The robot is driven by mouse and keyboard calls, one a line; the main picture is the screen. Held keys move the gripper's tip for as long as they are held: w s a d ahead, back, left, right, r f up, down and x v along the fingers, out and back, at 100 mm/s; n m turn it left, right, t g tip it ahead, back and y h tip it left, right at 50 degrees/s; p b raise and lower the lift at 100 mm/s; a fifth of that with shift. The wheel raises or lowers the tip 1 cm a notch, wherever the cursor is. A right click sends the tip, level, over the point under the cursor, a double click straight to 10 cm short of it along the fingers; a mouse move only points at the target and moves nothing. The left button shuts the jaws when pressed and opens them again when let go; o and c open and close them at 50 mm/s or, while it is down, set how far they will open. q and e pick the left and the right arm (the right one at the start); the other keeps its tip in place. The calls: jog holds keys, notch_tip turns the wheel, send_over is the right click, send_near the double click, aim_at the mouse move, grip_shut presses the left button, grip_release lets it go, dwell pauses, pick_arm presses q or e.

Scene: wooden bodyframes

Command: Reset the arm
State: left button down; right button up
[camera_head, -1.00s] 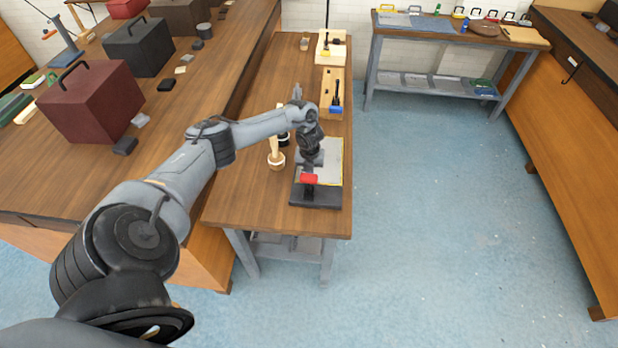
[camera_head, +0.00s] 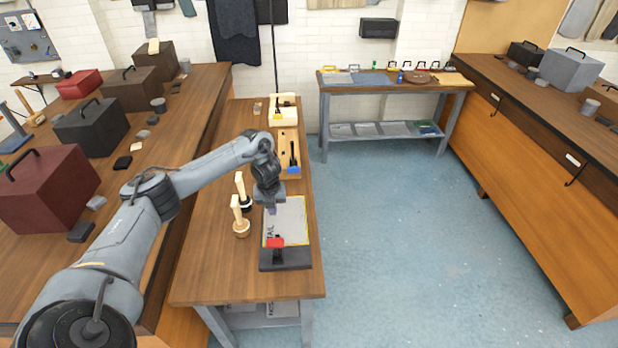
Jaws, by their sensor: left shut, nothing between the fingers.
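My left gripper (camera_head: 271,207) is over the narrow wooden table (camera_head: 205,265), pointing down above the far part of a grey plate (camera_head: 284,226) on a dark base with a red part (camera_head: 275,242) at its near end. It is shut and empty. Whether its fingertips touch the plate I cannot tell. My right gripper is not in view.
Two wooden-handled tools (camera_head: 240,228) stand left of the plate. A wooden block with a blue-handled tool (camera_head: 293,170) lies beyond the gripper. A long bench with dark red (camera_head: 45,190) and black boxes is at left. The blue floor (camera_head: 400,230) at right is clear.

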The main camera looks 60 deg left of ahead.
pick_arm(q)
jog(key=w+d+f+t, duration=0.25)
jog(key=d+f, duration=0.35)
jog(key=d, duration=0.6)
jog(key=w+d+f+t, duration=0.1)
jog(key=w+d+f, duration=0.3)
jog(key=d, duration=0.8)
jog(key=s+d+f+n+t+h, duration=0.15)
jog(key=s+d+n, duration=0.25)
jog(key=d, duration=0.8)
jog(key=s+d+r+n, duration=0.5)
jog(key=s+d+n, duration=0.2)
jog(key=s+n, duration=0.15)
jog(key=s+a+r+n+g+p, duration=0.1)
jog(key=s+r+n, duration=0.2)
jog(key=s+n, duration=0.2)
jog(key=s+a+r+n+g, duration=0.1)
jog(key=s+r+n, duration=0.2)
jog(key=s+n, duration=0.25)
notch_tip(320, 180, up, 17)
jog(key=m+p, duration=0.1)
jog(key=p, duration=1.6)
jog(key=shift+w+r+p, duration=0.2)
jog(key=shift+w+p, duration=0.05)
jog(key=shift+p, duration=0.1)
